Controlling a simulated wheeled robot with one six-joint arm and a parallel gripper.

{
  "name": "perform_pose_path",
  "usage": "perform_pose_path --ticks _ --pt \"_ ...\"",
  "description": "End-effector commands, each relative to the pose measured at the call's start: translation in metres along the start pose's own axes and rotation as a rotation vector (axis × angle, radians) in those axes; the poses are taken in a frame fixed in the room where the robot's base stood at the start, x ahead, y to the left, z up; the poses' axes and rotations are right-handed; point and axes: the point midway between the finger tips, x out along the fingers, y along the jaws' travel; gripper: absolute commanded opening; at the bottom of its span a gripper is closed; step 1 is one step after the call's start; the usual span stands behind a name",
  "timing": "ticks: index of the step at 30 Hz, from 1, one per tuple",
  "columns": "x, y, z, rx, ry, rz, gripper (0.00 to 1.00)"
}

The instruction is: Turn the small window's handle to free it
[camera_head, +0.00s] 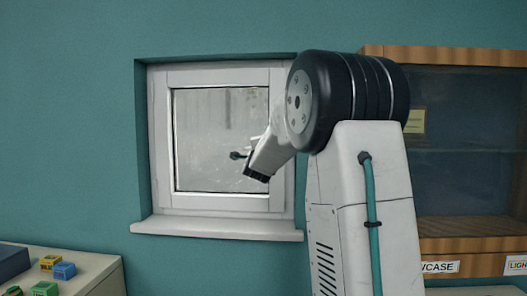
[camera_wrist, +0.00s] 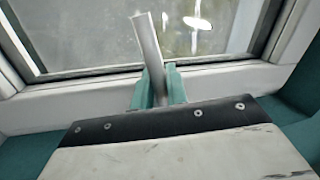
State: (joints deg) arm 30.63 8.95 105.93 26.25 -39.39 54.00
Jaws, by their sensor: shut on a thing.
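The small window (camera_head: 220,200) has a white frame and a frosted-looking pane, set in a teal wall. Its sash looks closed in the frame. In the wrist view the handle (camera_wrist: 148,42) is a flat grey metal lever. It stands up between the two teal fingers of my gripper (camera_wrist: 160,78), leaning a little to the left, with the window frame (camera_wrist: 75,92) behind. My gripper is shut on the handle. In the head view my arm covers the window's right side, and the handle is hidden there.
A wooden display case (camera_head: 465,228) with glass doors stands on the right, close to my arm. A white sill (camera_head: 215,229) juts out below the window. At the lower left, a table (camera_head: 75,262) holds coloured blocks (camera_head: 64,270). The wall left of the window is clear.

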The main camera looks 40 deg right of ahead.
Motion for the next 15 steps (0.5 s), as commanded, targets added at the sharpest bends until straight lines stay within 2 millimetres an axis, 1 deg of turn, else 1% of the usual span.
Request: perform_pose_path --ticks 6,15 --pt "0.0013 -0.0067 -0.0001 0.123 0.024 0.000 0.00" --pt "0.0021 -0.0108 -0.0014 0.203 0.041 0.000 0.00"
